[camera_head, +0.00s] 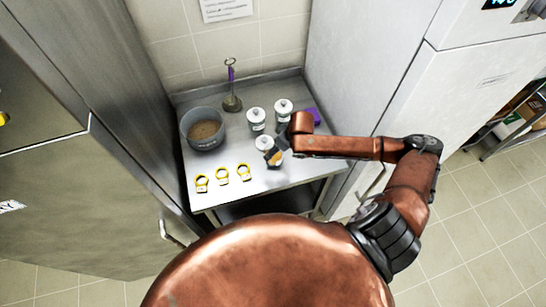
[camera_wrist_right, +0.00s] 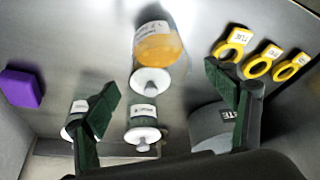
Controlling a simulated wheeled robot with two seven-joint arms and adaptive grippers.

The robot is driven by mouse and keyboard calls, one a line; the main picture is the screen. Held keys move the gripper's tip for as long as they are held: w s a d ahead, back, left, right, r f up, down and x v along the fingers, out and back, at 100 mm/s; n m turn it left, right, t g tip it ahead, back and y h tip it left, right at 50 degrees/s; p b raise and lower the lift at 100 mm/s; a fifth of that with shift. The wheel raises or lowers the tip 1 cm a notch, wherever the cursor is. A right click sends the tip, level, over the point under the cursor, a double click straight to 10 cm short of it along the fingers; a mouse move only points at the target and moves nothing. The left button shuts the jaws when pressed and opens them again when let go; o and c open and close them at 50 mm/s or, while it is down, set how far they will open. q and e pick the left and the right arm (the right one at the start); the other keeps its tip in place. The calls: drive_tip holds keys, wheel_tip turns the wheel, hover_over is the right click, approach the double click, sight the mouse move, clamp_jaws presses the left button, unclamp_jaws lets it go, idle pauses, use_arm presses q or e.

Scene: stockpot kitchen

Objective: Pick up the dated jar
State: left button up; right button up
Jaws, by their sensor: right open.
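Three white-lidded jars stand on the steel table. The front jar (camera_head: 264,143) has orange contents, and in the right wrist view this jar (camera_wrist_right: 158,45) shows a white label. The back-left jar (camera_head: 256,119) and back-right jar (camera_head: 283,107) have darker contents; the wrist view shows one jar (camera_wrist_right: 143,125) between the fingers and another (camera_wrist_right: 76,120) partly behind the left-side finger. Label print is too small to read, so I cannot tell which is dated. My right gripper (camera_wrist_right: 163,92) is open and empty, close by the front jar (camera_head: 279,154). My left gripper is out of view.
A grey pot (camera_head: 188,130) with brown contents stands left, with a purple-handled utensil (camera_head: 232,92) behind. Several yellow tag rings (camera_head: 222,176) lie along the front. A purple block (camera_head: 312,114) lies at the right. Tall steel and white cabinets flank the table.

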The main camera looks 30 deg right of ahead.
drive_tip(key=shift+x, duration=2.4)
drive_tip(key=shift+s, duration=0.15)
drive_tip(key=shift+c, duration=0.6)
drive_tip(key=c, duration=1.7)
drive_tip(key=shift+r, duration=0.5)
drive_tip(key=s+r+p, duration=0.4)
drive_tip(key=s+r, duration=0.8)
drive_tip(key=s, duration=0.2)
drive_tip(key=shift+p, duration=0.4)
